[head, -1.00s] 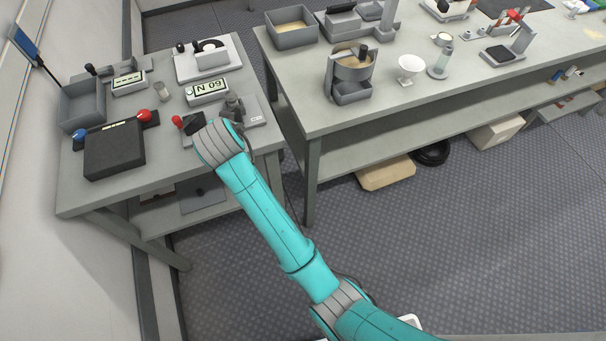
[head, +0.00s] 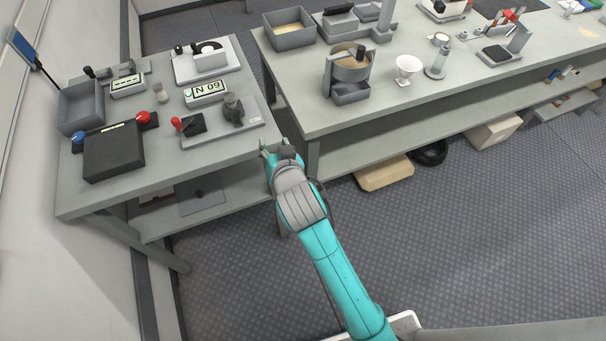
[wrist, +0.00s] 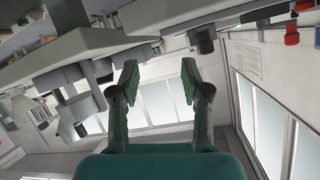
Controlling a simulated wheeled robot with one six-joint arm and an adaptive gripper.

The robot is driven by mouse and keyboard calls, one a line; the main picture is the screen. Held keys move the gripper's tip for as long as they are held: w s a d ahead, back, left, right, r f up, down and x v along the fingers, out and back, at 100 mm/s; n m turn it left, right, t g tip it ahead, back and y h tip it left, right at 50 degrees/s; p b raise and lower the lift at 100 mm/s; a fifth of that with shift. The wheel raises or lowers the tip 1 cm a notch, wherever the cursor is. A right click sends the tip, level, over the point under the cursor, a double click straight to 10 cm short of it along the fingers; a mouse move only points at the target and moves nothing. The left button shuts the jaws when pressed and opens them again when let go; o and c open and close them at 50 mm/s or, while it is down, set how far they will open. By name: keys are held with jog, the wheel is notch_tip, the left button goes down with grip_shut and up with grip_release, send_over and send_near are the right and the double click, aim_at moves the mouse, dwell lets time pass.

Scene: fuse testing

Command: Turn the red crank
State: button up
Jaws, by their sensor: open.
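A red-tipped handle (head: 177,123), which looks like the crank, stands at the left end of a grey base plate (head: 215,134) on the left table. A dark block (head: 192,124) is beside it and a dark grey clamp-like fixture (head: 233,108) is on the plate's right part. My gripper (head: 277,146) is right of the plate, by the table's right edge, apart from the handle. In the wrist view my gripper (wrist: 160,75) has its two fingers spread with nothing between them. Red parts (wrist: 291,36) show at that view's upper right; I cannot tell which they are.
A black box (head: 114,152) with a blue knob (head: 78,137) and another red knob (head: 142,117) is left of the plate. A display (head: 206,92) stands behind. A second table (head: 300,118) is to the right, across a narrow gap.

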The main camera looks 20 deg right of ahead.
jog(key=s+d+f+n, duration=0.1)
jog(key=s+d+f, duration=0.3)
jog(key=s, duration=0.3)
jog(key=shift+s+d+f+t, duration=0.15)
jog(key=shift+s+d+t, duration=0.15)
jog(key=shift+d, duration=0.25)
jog(key=shift+w, duration=0.1)
